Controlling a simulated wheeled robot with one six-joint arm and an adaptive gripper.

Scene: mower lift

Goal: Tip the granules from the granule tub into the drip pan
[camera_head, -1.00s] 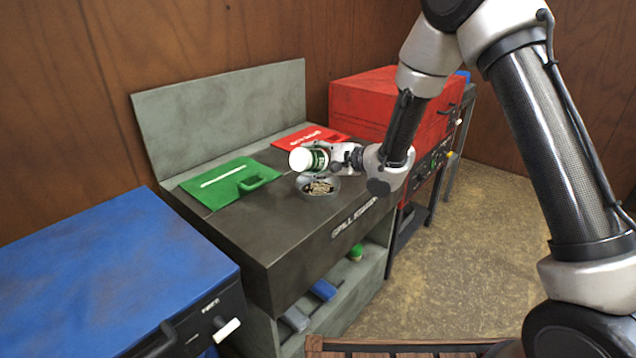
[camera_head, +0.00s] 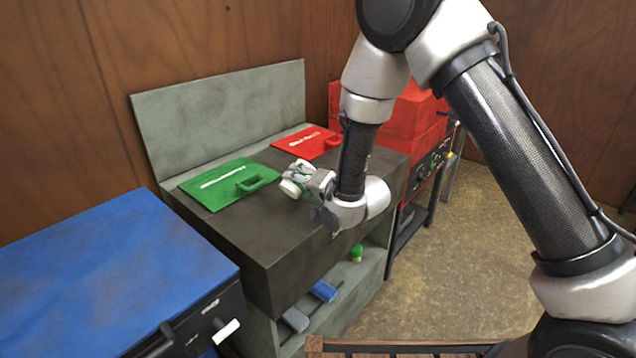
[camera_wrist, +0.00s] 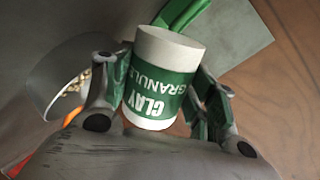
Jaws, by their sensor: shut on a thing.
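The granule tub is a white cylinder with a green "CLAY GRANULES" label. In the wrist view the tub (camera_wrist: 165,75) sits between the two fingers of my gripper (camera_wrist: 165,100), which is shut on it. In the head view the tub (camera_head: 290,188) is a small white shape at my gripper (camera_head: 300,178), low over the dark bench top and in front of the green panel; its exact tilt is unclear. The drip pan (camera_wrist: 45,85) shows at the left of the wrist view, with pale granules (camera_wrist: 78,87) in it. My arm and gripper hide the pan in the head view.
The dark bench (camera_head: 235,232) bears a green panel (camera_head: 225,184) and a red panel (camera_head: 305,141). A blue cabinet (camera_head: 100,270) stands at the left and a red cabinet (camera_head: 412,120) behind my arm. The bench's front left top is clear.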

